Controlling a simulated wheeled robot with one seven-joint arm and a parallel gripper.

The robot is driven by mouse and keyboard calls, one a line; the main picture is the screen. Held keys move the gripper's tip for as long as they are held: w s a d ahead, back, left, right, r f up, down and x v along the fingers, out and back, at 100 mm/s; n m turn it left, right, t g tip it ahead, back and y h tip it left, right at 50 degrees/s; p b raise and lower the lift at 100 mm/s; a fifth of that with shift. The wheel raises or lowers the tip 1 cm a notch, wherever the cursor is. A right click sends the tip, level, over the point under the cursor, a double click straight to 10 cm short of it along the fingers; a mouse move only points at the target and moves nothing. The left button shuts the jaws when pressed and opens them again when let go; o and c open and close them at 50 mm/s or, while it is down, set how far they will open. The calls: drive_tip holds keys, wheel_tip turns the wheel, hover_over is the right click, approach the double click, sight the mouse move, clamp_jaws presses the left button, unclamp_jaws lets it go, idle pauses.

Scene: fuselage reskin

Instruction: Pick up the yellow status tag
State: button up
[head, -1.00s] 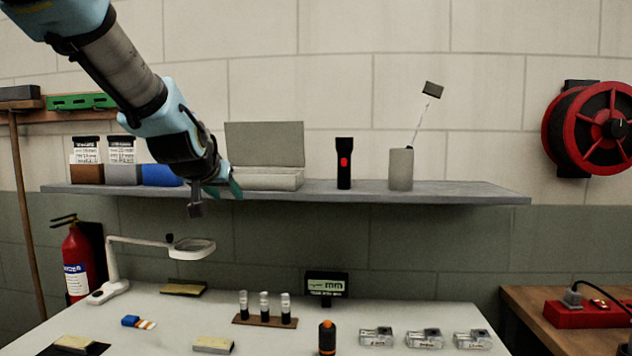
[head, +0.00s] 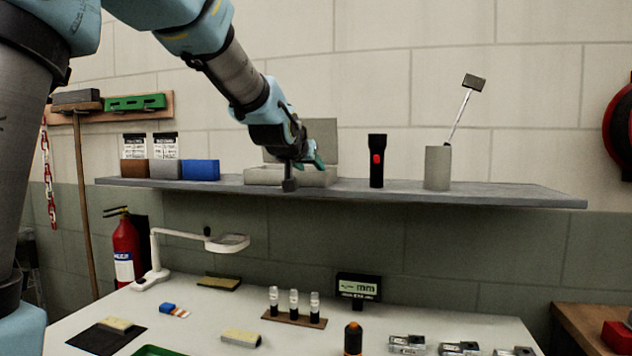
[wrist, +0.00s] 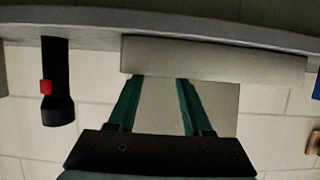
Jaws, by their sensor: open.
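I cannot make out a yellow status tag for certain in either view. A small blue piece with white and orange strips (head: 174,310) lies on the left of the table; the strips are too small to read. My gripper (wrist: 160,80) is open and empty. In the head view its teal finger (head: 318,161) shows in front of the grey box (head: 262,175) with a raised lid on the shelf. In the wrist view both fingers point toward this box (wrist: 210,60), whose inside is hidden.
The shelf (head: 500,195) also bears a blue block (head: 200,170), a black flashlight (head: 377,160) and a grey cup (head: 437,167). The table (head: 210,322) below holds a magnifier lamp (head: 229,243), vials (head: 294,303) and a small display (head: 358,288). Wall stands behind the shelf.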

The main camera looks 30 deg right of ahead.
drive_tip(key=shift+p+x, duration=0.95)
drive_tip(key=shift+x, duration=1.8)
clamp_jaws()
